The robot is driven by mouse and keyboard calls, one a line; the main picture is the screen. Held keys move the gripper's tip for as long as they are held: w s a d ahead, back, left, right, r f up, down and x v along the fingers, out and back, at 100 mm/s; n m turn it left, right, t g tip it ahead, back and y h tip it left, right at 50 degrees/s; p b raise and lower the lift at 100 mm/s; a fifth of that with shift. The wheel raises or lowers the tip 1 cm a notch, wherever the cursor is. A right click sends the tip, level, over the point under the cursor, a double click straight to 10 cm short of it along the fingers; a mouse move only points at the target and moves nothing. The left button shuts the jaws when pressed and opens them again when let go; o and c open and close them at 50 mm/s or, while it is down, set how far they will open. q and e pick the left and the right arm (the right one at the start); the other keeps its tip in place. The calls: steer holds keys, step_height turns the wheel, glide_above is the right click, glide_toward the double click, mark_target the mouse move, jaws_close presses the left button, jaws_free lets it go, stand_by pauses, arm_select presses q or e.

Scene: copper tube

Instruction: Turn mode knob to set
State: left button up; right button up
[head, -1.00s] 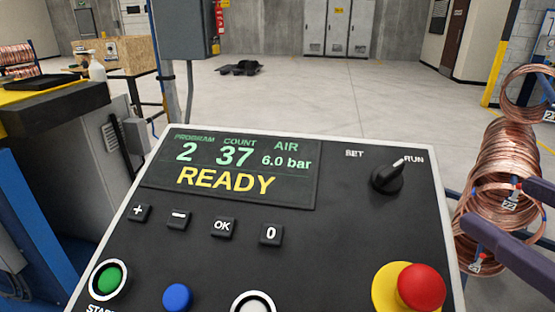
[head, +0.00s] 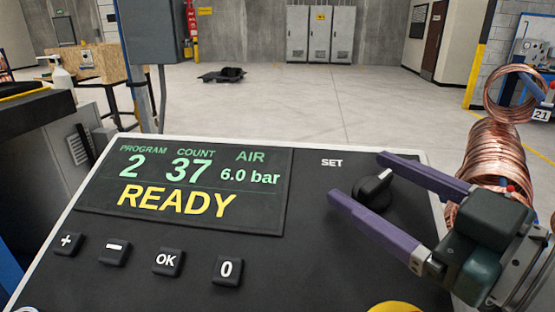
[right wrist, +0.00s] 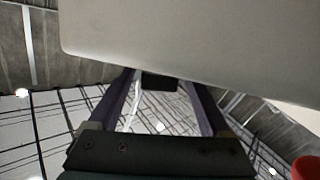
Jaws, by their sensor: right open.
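The mode knob (head: 373,190) is a black rotary knob on the upper right of the control panel (head: 309,235). Its white mark points up and to the right, away from the SET label (head: 332,162); the RUN label is hidden behind a finger. My right gripper (head: 356,176) is open, its two purple fingers on either side of the knob in the head view. I cannot tell whether they touch it. In the right wrist view the fingers (right wrist: 158,88) are apart with a small dark block between their tips. My left gripper is not in view.
The display (head: 185,185) reads READY, program 2, count 37, air 6.0 bar. Several black buttons, including OK (head: 168,262), lie below it. Copper coils (head: 495,150) hang behind my right gripper. A red button (right wrist: 306,168) shows at the right wrist view's lower right.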

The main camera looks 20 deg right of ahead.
steer(key=shift+w, duration=0.35)
steer(key=shift+c, duration=0.4)
jaws_close()
